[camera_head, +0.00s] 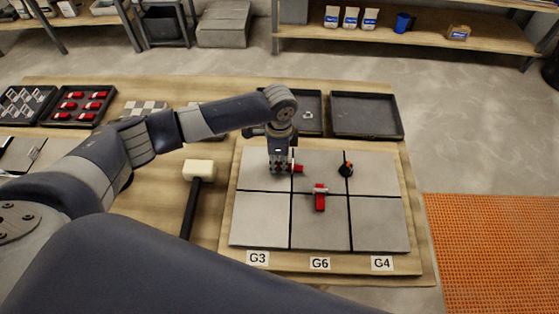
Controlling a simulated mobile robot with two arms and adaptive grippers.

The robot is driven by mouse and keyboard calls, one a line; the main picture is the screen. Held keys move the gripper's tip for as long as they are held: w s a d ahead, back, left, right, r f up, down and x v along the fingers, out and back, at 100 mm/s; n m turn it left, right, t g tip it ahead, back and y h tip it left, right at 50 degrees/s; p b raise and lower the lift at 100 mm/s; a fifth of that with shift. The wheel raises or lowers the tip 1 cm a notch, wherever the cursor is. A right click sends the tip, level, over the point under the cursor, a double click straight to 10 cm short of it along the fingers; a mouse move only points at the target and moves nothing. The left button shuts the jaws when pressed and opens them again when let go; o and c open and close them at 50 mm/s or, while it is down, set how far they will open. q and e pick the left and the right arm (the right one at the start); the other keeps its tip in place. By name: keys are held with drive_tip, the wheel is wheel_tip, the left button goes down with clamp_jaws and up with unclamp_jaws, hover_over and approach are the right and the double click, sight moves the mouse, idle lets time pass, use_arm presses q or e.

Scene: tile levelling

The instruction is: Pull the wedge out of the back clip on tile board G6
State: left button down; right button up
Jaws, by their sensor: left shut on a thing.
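The board (232,258) carries several grey tiles split by dark seams, with the label G6 (319,264) at its front middle. My left gripper (281,168) is low over the back left of the tiles, shut on a red wedge (298,169) whose end sticks out to its right. The fingers hide most of that wedge, and I cannot tell whether it still sits in a clip. A second red wedge (320,201) sits in a clip on the seam near the middle. My right gripper is not in view.
A mallet (198,171) lies left of the board. Dark trays (365,134) stand behind it, and a tray of red wedges (78,122) is at the back left. The right-hand tiles are clear.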

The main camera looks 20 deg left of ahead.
sight(260, 167)
use_arm(q)
drive_tip(key=shift+s+a+p, duration=0.15)
drive_tip(key=shift+a+p, duration=0.45)
drive_tip(key=shift+a, duration=0.05)
drive_tip(key=shift+s+a, duration=0.1)
drive_tip(key=shift+a, duration=0.2)
drive_tip(key=shift+s+a+r+p, duration=0.1)
drive_tip(key=shift+s+a+p, duration=0.15)
drive_tip(key=shift+a+p, duration=0.55)
drive_tip(key=shift+s+a+p, duration=0.25)
drive_tip(key=shift+a+p, duration=0.2)
drive_tip(key=shift+a, duration=0.5)
wheel_tip(260, 167, up, 6)
drive_tip(key=p, duration=0.7)
